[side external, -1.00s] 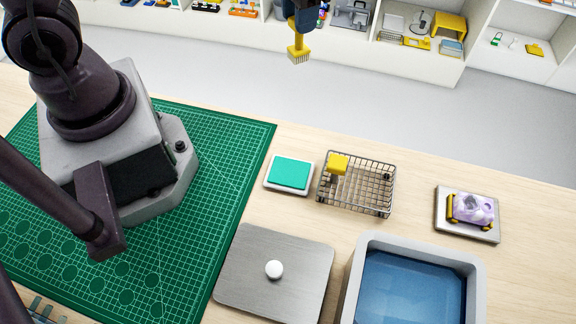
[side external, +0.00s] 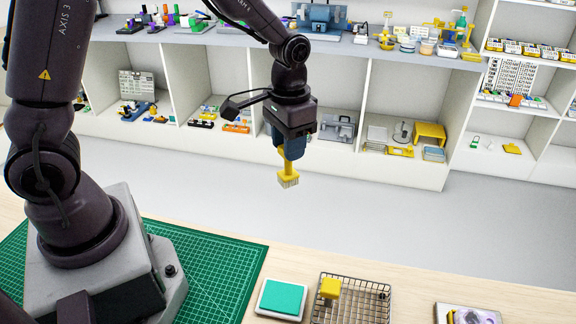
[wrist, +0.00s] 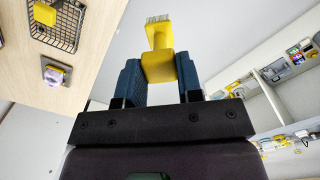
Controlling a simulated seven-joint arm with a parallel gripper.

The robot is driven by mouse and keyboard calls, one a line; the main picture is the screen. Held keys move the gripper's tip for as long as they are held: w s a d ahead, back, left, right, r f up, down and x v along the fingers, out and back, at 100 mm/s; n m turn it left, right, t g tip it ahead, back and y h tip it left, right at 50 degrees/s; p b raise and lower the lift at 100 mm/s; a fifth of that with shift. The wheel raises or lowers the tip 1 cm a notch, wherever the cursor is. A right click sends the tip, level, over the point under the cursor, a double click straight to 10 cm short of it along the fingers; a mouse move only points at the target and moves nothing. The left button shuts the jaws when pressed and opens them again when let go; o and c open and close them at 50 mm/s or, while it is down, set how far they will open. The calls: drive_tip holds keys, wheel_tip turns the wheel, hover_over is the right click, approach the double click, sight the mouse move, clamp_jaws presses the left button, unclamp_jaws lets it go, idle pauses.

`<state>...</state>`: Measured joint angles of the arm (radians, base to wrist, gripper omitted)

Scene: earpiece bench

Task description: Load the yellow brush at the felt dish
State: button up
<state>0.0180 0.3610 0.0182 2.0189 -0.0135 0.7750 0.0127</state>
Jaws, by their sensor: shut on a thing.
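My gripper (side external: 287,152) is shut on the yellow brush (side external: 288,177), which hangs with its pale bristles down, high above the bench's back edge. In the wrist view the brush (wrist: 160,60) sits between the two blue fingers of my gripper (wrist: 160,82), bristles pointing away from the palm. The felt dish (side external: 281,298), a white square tray with a green pad, lies on the bench below and slightly left of the brush in the side view. The brush is well clear of it. The dish is not visible in the wrist view.
A wire basket (side external: 383,291) with a yellow block (side external: 330,288) at its corner stands right of the dish. A plate with a purple-and-yellow item (side external: 470,317) is cut off at the lower right. A green cutting mat (side external: 218,276) lies left. Shelves stand behind.

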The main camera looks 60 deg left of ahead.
drive_tip(key=s+d+f+g+h, duration=0.1)
drive_tip(key=s+d+f+g, duration=0.1)
drive_tip(key=s+d, duration=0.35)
drive_tip(key=s+d+f+g, duration=0.1)
drive_tip(key=s+d+f, duration=0.1)
drive_tip(key=d, duration=0.7)
drive_tip(key=shift+g, duration=0.3)
drive_tip(key=shift+f, duration=2.9)
drive_tip(key=shift+f, duration=0.6)
drive_tip(key=shift+r, duration=0.1)
wheel_tip(320, 180, up, 7)
